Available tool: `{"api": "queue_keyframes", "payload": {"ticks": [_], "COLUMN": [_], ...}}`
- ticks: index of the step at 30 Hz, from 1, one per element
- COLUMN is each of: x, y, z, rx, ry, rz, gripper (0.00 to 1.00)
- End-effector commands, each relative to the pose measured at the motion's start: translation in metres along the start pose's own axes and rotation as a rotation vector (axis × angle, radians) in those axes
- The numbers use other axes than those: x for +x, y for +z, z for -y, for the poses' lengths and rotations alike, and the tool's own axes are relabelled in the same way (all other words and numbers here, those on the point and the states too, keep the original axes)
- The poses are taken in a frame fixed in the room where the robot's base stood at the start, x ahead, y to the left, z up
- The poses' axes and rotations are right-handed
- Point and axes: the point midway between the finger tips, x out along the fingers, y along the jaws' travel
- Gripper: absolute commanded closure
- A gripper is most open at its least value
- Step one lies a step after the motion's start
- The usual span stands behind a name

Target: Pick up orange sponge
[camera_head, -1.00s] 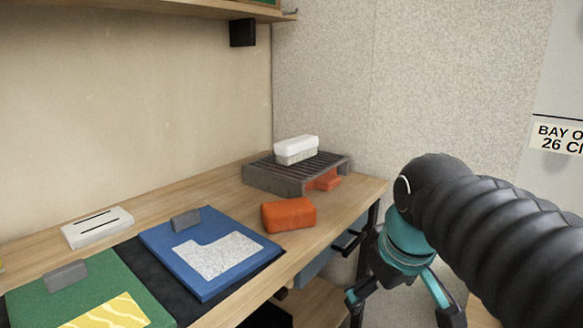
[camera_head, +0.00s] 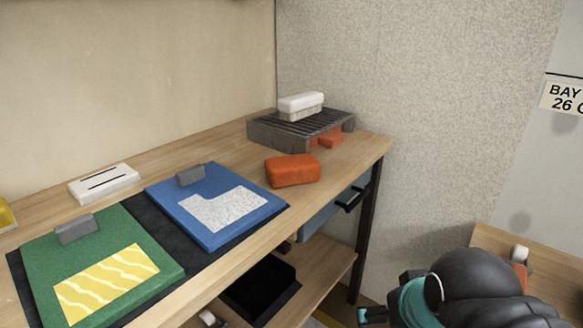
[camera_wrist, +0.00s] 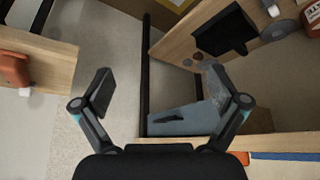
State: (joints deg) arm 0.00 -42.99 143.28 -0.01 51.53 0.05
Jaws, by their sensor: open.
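The orange sponge (camera_head: 292,170) lies on the wooden bench top in the head view, near the front edge and right of the blue board. My gripper is at the lower right of the head view, below and apart from the sponge, mostly cut off by the frame. In the wrist view my gripper (camera_wrist: 163,92) has its two fingers wide apart with nothing between them. A thin orange strip (camera_wrist: 240,157) shows at the wrist view's lower right; I cannot tell whether it is the sponge.
A grey slatted rack (camera_head: 290,132) behind the sponge carries a white brush (camera_head: 301,105). A blue board (camera_head: 207,180) and green board (camera_head: 45,262) lie left. A drawer handle (camera_head: 352,201) juts below the bench top. Another wooden surface (camera_head: 490,240) stands at right.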

Motion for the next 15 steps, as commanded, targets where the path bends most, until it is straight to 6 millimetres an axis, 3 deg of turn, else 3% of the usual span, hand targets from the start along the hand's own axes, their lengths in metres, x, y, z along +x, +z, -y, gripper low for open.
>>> {"api": "queue_keyframes", "payload": {"ticks": [11,15], "x": [0.0,-0.006], "y": [0.0,-0.011], "z": [0.0,0.002], "rx": [-0.001,0.015], "ry": [0.0,0.0], "rz": [0.0,0.012], "gripper": [0.02,0.02]}}
